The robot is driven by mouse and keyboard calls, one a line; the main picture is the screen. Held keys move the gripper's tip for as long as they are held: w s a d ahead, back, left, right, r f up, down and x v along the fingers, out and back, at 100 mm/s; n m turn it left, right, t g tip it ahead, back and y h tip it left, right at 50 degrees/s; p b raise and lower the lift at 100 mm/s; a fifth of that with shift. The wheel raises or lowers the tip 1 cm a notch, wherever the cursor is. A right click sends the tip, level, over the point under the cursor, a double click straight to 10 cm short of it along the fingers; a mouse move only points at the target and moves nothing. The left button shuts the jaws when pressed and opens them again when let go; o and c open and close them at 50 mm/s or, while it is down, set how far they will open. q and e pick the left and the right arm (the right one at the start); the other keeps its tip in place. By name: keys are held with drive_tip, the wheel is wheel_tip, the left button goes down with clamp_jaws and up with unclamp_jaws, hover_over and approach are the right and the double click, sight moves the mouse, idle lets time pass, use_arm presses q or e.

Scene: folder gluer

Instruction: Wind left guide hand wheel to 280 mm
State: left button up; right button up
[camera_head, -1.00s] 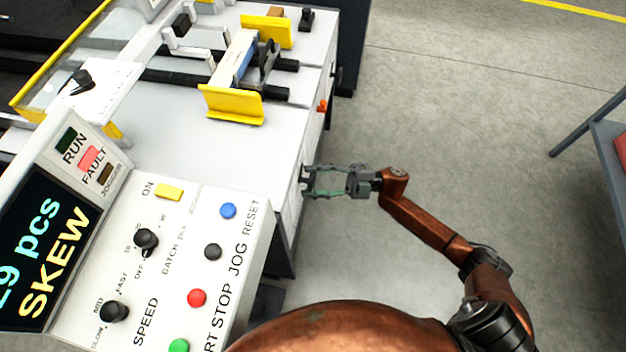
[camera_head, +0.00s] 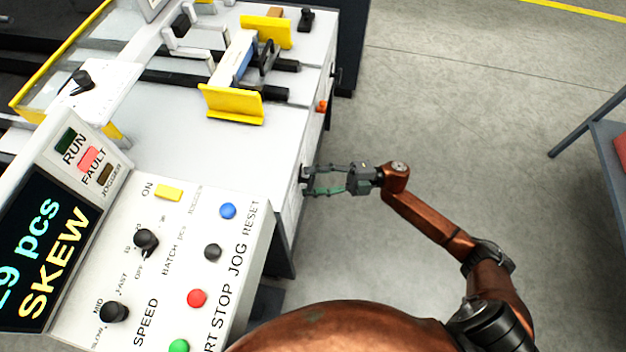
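My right gripper (camera_head: 308,180) reaches in from the right, beside the white side panel of the machine (camera_head: 290,205). Its two thin fingers are spread apart and point left at the panel. Their tips are at or very near the panel; I cannot tell whether they touch it. A small dark part shows at the fingertips, too small to tell what it is. I cannot make out a hand wheel or a millimetre scale. My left gripper is out of view.
The control panel (camera_head: 180,270) with buttons and knobs stands in front; its display (camera_head: 40,245) reads SKEW. Yellow guide plates (camera_head: 232,103) stand on the machine top. An orange part (camera_head: 322,106) juts from the side. Floor (camera_head: 450,130) to the right is clear up to a grey frame (camera_head: 590,120).

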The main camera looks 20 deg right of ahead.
drive_tip(key=o, duration=0.4)
drive_tip(key=v, duration=1.2)
drive_tip(key=shift+f, duration=0.1)
